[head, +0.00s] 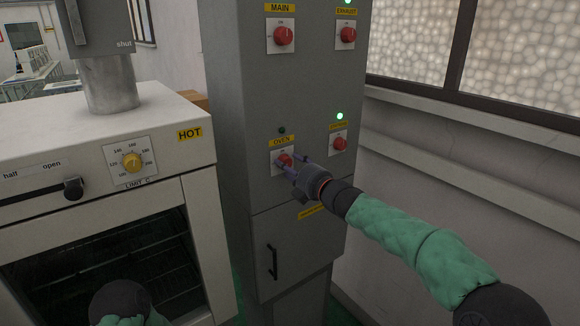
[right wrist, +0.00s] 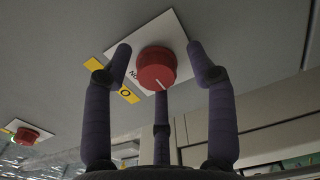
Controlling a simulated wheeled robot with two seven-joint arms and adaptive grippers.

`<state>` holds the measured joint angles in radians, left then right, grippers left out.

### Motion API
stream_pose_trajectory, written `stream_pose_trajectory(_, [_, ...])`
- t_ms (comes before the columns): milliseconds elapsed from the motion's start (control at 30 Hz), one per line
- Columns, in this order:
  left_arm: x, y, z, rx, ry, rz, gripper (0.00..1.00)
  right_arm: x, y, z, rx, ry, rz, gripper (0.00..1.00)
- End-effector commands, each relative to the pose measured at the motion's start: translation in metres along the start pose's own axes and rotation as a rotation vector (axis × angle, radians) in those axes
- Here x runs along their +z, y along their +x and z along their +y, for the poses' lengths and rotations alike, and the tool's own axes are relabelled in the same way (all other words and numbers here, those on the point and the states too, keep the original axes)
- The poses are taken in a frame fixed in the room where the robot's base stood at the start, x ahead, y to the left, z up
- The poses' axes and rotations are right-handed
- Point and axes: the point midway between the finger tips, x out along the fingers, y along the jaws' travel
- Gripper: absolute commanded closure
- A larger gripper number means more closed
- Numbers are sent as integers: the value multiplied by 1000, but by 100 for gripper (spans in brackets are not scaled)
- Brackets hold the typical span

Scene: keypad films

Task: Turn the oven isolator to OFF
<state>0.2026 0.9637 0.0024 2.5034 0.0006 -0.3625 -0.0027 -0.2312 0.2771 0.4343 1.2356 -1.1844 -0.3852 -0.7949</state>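The oven isolator is a red round knob (head: 285,160) on a white plate, under a yellow OVEN label (head: 282,141) on the grey cabinet. The small lamp (head: 282,130) above it is dark. My right gripper (head: 291,164) is at the knob, partly covering it and its plate. In the right wrist view the knob (right wrist: 156,68) sits between the spread fingers of my gripper (right wrist: 158,62), with gaps visible at both sides. A white pointer line shows on the knob's lower part. The knob's plate lettering is partly hidden. My left gripper is out of view.
Other red knobs are the MAIN (head: 284,36), the EXHAUST (head: 348,34) and a lower right one (head: 340,144), close beside my gripper. Green lamps (head: 340,116) glow on the right column. A black handle (head: 272,262) sticks out below. The oven (head: 110,200) stands at left.

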Motion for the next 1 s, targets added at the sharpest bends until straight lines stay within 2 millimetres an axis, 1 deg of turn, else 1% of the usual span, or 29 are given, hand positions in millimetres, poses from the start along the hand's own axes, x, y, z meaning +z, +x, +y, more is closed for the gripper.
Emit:
stream_pose_trajectory(267, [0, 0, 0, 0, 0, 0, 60, 0, -1, 4, 6, -1, 1, 41])
stream_pose_trajectory(367, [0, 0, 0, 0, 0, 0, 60, 0, -4, 5, 7, -1, 0, 41])
stream_pose_trajectory(467, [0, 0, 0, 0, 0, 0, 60, 0, -13, 5, 7, 0, -1, 41])
stream_pose_trajectory(567, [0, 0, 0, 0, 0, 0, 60, 1, -26, 5, 8, -1, -1, 41])
stream_pose_trajectory(1000, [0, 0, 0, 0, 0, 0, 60, 1, -95, 3, 6, -1, -2, 41])
